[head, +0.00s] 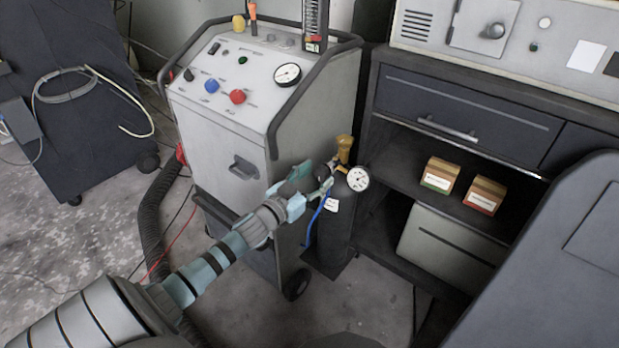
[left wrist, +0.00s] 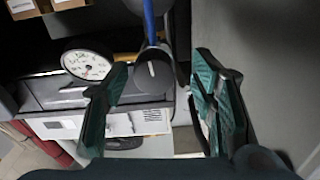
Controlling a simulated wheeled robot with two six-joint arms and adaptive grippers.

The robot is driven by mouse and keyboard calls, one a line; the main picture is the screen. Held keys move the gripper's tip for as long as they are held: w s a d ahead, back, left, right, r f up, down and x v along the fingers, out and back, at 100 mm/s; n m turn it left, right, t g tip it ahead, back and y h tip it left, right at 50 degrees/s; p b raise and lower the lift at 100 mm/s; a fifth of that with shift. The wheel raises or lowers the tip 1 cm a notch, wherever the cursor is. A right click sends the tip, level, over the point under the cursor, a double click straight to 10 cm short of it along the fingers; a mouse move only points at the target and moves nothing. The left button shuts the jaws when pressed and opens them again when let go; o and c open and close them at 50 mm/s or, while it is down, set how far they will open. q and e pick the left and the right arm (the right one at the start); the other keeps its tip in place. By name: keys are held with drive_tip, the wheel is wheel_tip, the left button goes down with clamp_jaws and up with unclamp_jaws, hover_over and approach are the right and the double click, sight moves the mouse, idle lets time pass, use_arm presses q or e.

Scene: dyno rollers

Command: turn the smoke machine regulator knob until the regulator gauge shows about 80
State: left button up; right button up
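The dark gas cylinder (head: 337,226) stands beside the smoke machine (head: 222,150), with a brass valve (head: 344,147) on top. The white round regulator gauge (head: 358,179) faces me; it also shows in the left wrist view (left wrist: 87,64), its reading too small to tell. The dark grey regulator knob (left wrist: 153,73) with a pale mark sits between the finger lines of my left gripper (left wrist: 158,105), beyond the tips. My left gripper (head: 326,184) is open and empty close to the regulator; in the head view it hides the knob. My right gripper is not in view.
A blue hose (head: 316,221) runs down beside the cylinder. The smoke machine panel carries a blue knob (head: 211,86), a red knob (head: 238,96) and another gauge (head: 287,75). A workbench shelf (head: 408,167) with two small boxes stands right of the cylinder.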

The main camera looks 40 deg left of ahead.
use_arm(q)
drive_tip(key=shift+d, duration=0.15)
drive_tip(key=shift+r, duration=0.3)
wheel_tip(320, 180, up, 10)
drive_tip(key=shift+s+a+f, duration=0.15)
drive_tip(key=shift+a+f, duration=0.05)
